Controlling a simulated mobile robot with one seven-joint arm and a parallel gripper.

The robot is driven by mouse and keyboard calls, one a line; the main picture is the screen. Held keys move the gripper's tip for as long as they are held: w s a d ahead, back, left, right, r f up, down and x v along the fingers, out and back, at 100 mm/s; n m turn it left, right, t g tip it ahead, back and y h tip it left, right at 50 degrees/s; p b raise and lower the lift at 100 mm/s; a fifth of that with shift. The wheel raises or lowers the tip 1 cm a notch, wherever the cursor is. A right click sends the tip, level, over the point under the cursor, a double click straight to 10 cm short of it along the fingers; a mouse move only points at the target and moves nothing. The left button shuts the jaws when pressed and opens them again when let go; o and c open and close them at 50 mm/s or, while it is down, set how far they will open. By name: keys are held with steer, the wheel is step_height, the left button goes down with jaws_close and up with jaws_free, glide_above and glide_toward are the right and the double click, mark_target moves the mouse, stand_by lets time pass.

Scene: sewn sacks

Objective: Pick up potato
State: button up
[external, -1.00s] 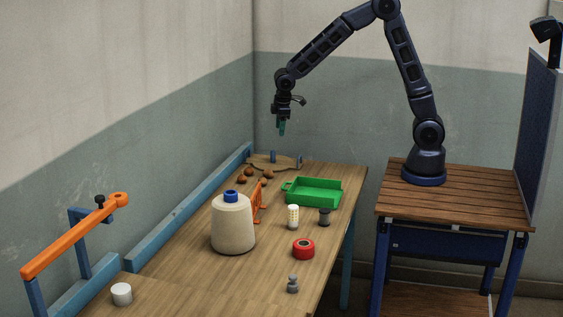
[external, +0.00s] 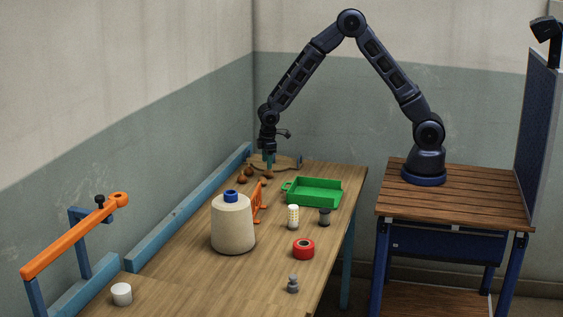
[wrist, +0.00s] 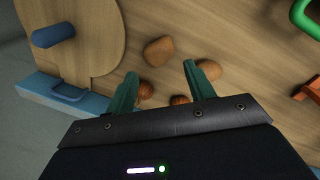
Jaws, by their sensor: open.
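Several brown, rounded lumps lie at the far end of the table, below my gripper (external: 269,161). In the wrist view, a tan, potato-like lump (wrist: 158,50) lies ahead of the space between the fingertips. A second tan lump (wrist: 208,70) is beside the right finger, partly hidden by it. Two darker, rounder brown lumps (wrist: 145,90) (wrist: 180,100) show between the fingers, the lower one partly hidden by the gripper body. My gripper (wrist: 160,70) is open, pointing down, with nothing held. Which lump is the potato, I cannot tell for certain.
A green tray (external: 314,203) and an orange part (external: 258,200) stand nearby. A large thread cone (external: 232,225) is nearer the front. A blue rail (external: 190,215) runs along the left table edge. A board with a blue peg (wrist: 53,35) shows in the wrist view.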

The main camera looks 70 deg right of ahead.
mark_target(269, 173)
steer(key=shift+s+d+f, duration=0.1)
steer(key=shift+d+f, duration=0.1)
steer(key=shift+f, duration=0.7)
steer(key=shift+d+f, duration=0.2)
steer(key=shift+f, duration=0.7)
steer(key=shift+s+d+f, duration=0.1)
steer(key=shift+d+f, duration=0.1)
steer(key=shift+f, duration=0.7)
steer(key=c, duration=0.7)
steer(key=shift+r, duration=0.1)
steer(key=shift+c, duration=0.2)
